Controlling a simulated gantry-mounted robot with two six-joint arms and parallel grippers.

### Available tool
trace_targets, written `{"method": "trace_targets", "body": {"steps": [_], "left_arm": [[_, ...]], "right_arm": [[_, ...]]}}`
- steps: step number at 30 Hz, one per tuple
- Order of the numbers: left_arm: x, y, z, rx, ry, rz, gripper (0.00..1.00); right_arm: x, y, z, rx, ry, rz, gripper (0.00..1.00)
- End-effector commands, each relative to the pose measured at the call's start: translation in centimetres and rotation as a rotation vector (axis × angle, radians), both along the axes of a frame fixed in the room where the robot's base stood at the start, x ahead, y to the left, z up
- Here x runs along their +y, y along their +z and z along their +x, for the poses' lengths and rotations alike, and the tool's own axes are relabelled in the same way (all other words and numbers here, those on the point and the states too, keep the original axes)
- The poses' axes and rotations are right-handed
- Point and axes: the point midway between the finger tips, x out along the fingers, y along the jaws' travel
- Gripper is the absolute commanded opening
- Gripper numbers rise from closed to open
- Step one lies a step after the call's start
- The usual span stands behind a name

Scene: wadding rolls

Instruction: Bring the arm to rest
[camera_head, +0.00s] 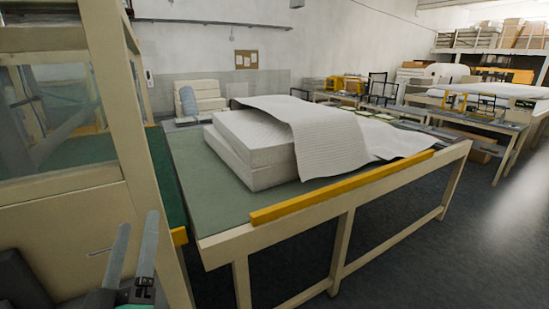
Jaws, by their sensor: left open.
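My left gripper (134,250) shows at the bottom left, its two grey fingers pointing up and standing apart. It is open with nothing between the fingers. It is in front of the cream cabinet and to the left of the green-topped table (205,205), clear of the tabletop. My right gripper is not in view. On the table lie stacked white quilted slabs (255,140), with a loose white quilted sheet (330,135) draped over their right part and onto the tabletop.
A cream cabinet with a glass panel (55,130) fills the left side. A yellow rail (340,187) edges the table's near side. More benches (480,122) stand at the back right. Dark floor (430,255) is open at the lower right.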

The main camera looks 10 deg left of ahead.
Motion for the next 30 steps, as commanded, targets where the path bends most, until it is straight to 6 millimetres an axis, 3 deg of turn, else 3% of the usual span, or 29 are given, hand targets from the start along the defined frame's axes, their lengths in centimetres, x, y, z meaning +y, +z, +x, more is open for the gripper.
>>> {"method": "trace_targets", "body": {"steps": [1,3,6,9,12,13,15,20,30], "left_arm": [[-1.3,4.4,-0.7,-0.082,-0.038,0.013,0.70],[-3.0,9.3,-2.1,-0.168,-0.087,0.042,0.70],[-5.4,15.5,-4.9,-0.280,-0.147,0.111,0.70],[-8.1,20.4,-8.6,-0.371,-0.190,0.242,0.70],[-10.6,19.7,-8.8,-0.308,-0.168,0.460,0.70],[-10.5,20.6,-8.7,-0.290,-0.121,0.510,0.70],[-10.4,25.3,-8.6,-0.293,-0.129,0.497,0.70],[-10.4,32.1,-8.6,-0.292,-0.128,0.495,0.70],[-10.4,47.8,-8.5,-0.290,-0.129,0.494,0.70]], "right_arm": [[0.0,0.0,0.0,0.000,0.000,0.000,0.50],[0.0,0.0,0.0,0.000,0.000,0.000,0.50],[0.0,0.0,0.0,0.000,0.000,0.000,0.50],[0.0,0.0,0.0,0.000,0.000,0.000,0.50],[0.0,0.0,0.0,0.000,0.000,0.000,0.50],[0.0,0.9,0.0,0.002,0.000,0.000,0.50],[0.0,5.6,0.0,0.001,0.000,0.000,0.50],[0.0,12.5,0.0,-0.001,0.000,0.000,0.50],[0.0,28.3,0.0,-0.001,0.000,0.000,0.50]]}}
